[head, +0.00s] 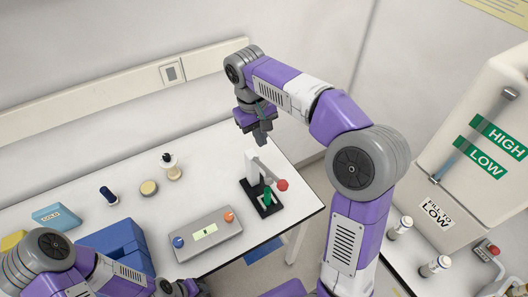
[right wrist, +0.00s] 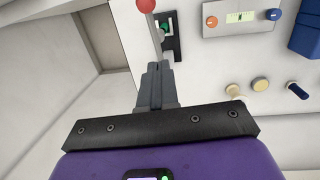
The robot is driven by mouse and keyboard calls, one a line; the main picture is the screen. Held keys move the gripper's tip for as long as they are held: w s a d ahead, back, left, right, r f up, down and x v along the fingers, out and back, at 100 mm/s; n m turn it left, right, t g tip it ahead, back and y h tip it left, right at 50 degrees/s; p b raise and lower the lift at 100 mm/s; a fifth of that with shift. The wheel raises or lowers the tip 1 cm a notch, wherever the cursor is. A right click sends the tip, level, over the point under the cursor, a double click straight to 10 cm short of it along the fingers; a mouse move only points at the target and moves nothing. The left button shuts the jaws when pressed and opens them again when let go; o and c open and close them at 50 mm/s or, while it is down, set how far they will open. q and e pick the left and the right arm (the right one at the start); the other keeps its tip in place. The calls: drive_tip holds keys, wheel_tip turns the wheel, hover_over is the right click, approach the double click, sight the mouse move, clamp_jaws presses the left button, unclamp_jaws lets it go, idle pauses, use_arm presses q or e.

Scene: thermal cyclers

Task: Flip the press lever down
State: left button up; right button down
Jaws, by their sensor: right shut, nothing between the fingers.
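The press stands near the right end of the table, with a black base (head: 249,191) and a pale upright post (head: 251,164). Its grey lever runs from the post towards the front right and ends in a red ball knob (head: 282,185). A green piece (head: 267,197) is at the base, under the lever. In the right wrist view the knob (right wrist: 146,5) is cut by the top edge. My right gripper (head: 262,139) is shut and empty, above and behind the press, apart from the lever. My left gripper (head: 180,288) is partly visible at the bottom edge; its fingers are unclear.
A grey box with knobs and a display (head: 208,234) stands left of the press. A blue block (head: 113,240), small round pieces and a dark cylinder (head: 108,196) are further left. A white dispenser with a HIGH/LOW gauge (head: 480,140) stands at right. The table behind the press is clear.

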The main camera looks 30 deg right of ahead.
drive_tip(key=s+f, duration=0.1)
drive_tip(key=f, duration=0.3)
drive_tip(key=s+d+f, duration=0.1)
drive_tip(key=s+f, duration=0.1)
drive_tip(key=f, duration=0.1)
drive_tip(key=s+d+f, duration=0.1)
drive_tip(key=f, duration=0.3)
drive_tip(key=shift+s+d+f, duration=0.25)
drive_tip(key=shift+s+f, duration=0.1)
use_arm(q)
drive_tip(key=shift+s, duration=0.4)
use_arm(e)
drive_tip(key=shift+f, duration=0.1)
